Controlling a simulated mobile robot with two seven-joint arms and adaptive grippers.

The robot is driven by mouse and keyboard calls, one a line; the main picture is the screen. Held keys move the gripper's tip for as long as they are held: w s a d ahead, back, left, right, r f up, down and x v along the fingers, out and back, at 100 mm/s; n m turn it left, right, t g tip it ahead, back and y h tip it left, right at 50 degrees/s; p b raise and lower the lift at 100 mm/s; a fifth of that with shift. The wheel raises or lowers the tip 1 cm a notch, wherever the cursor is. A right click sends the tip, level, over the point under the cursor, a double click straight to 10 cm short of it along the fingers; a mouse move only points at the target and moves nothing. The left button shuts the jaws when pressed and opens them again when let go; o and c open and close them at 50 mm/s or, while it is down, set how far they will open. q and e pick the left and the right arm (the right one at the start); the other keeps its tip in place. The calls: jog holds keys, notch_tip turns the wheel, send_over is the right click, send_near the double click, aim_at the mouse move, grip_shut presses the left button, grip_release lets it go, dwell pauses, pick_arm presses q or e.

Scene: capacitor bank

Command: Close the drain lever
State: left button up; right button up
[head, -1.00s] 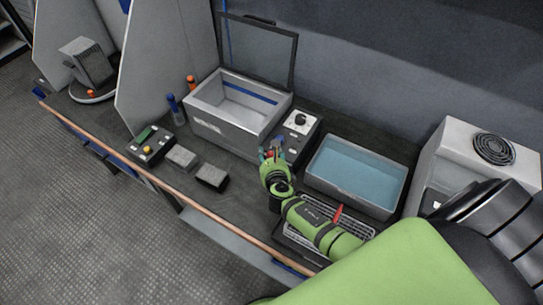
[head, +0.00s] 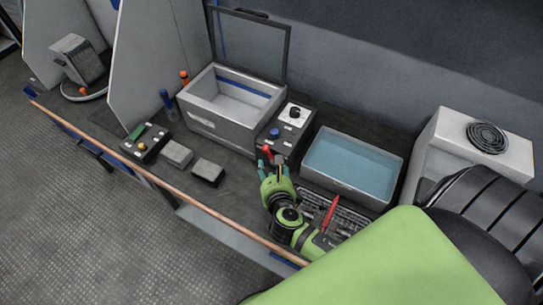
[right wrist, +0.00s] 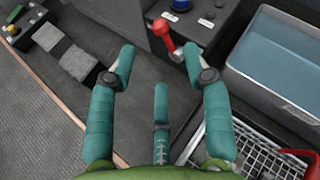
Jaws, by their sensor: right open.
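The red lever (right wrist: 162,29) is on the front of the grey control box (head: 284,130), beside the lidded bath; in the right wrist view it angles down and right. In the head view, only a bit of the red lever (head: 267,150) shows past my fingers. My right gripper (head: 273,168) is open, with teal fingers spread and empty. In the right wrist view, the gripper (right wrist: 159,72) is below and in front of the lever, with a visible gap to the left finger; the right finger is close to the lever's lower end. My left gripper is out of view.
The open-lidded metal bath (head: 225,125) is left of the control box. A tray of blue liquid (head: 345,185) is to the right. A wire basket (head: 348,218) with a red-handled thing (head: 330,212) lies in front of it. Small grey blocks (head: 208,170) are at left on the bench.

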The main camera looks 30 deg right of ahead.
jog(key=c, duration=0.4)
jog(key=shift+s+d+f, duration=0.1)
jog(key=shift+d+f, duration=0.2)
grip_shut()
jog(key=s+d+f+m+b, duration=0.1)
jog(key=d+m, duration=0.1)
jog(key=s+d+f+m+g+y+b, duration=0.1)
jog(key=d+f+m, duration=0.1)
jog(key=d+m, duration=0.1)
jog(key=s+d+f+m+b, duration=0.1)
jog(key=d+f+m+b, duration=0.1)
jog(key=m, duration=0.1)
jog(key=shift+s+d+f+g+y, duration=0.1)
jog(key=shift+s+d+g+y, duration=0.05)
jog(key=shift+d+g+y, duration=0.2)
jog(key=s+d+m+y+b, duration=0.1)
jog(key=d+m+y+b, duration=0.2)
jog(key=m, duration=0.4)
notch_tip(320, 180, up, 12)
jog(key=w+a+m+t+y+b, duration=0.1)
jog(key=m+y+b, duration=0.2)
jog(key=m, duration=0.5)
jog(key=w+a+m+y+b, duration=0.1)
jog(key=w+m+y+b, duration=0.15)
jog(key=m, duration=0.55)
send_over(270, 156)
jog(key=s, duration=0.1)
jog(key=shift+f, duration=4)
